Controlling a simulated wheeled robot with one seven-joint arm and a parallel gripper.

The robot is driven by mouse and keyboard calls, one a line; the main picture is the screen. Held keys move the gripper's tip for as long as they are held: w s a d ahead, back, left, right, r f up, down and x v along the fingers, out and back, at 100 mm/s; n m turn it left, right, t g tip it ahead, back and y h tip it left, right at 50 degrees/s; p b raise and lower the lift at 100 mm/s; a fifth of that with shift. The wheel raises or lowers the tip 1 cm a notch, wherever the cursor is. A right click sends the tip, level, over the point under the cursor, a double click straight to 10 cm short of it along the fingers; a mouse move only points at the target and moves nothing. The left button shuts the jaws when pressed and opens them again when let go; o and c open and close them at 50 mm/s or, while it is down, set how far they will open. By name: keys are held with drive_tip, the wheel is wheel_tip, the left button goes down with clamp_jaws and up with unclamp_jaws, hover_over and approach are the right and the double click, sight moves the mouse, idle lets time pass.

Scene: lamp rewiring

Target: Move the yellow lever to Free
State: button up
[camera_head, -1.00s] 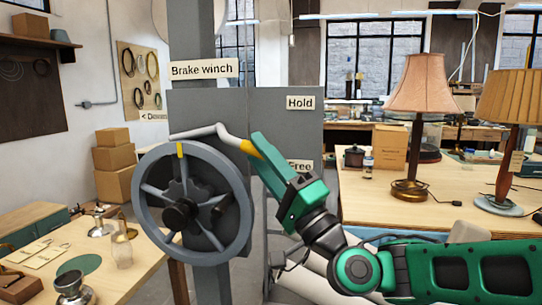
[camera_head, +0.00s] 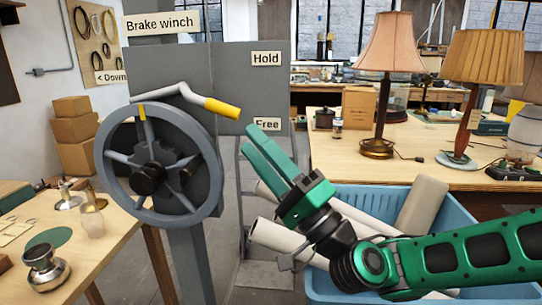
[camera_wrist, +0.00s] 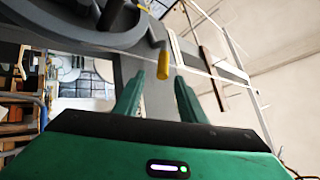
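The lever is a bent grey bar with a yellow grip (camera_head: 222,108) at its right end, above the winch wheel. The grip slopes down to the right. Its tip is left of the "Free" label (camera_head: 267,124), slightly above that label's height and well below the "Hold" label (camera_head: 266,58). My gripper (camera_head: 254,138) is below and right of the grip, apart from it and empty. In the wrist view, the two green fingers (camera_wrist: 159,78) are spread, with the yellow grip (camera_wrist: 163,65) ahead of the gap between them.
The grey spoked wheel (camera_head: 160,220) stands left of my gripper on the brake winch post. A blue bin (camera_head: 420,205) with rolls is behind my arm.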

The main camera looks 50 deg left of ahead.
drive_tip(key=shift+v, duration=0.8)
drive_tip(key=shift+d, duration=0.1)
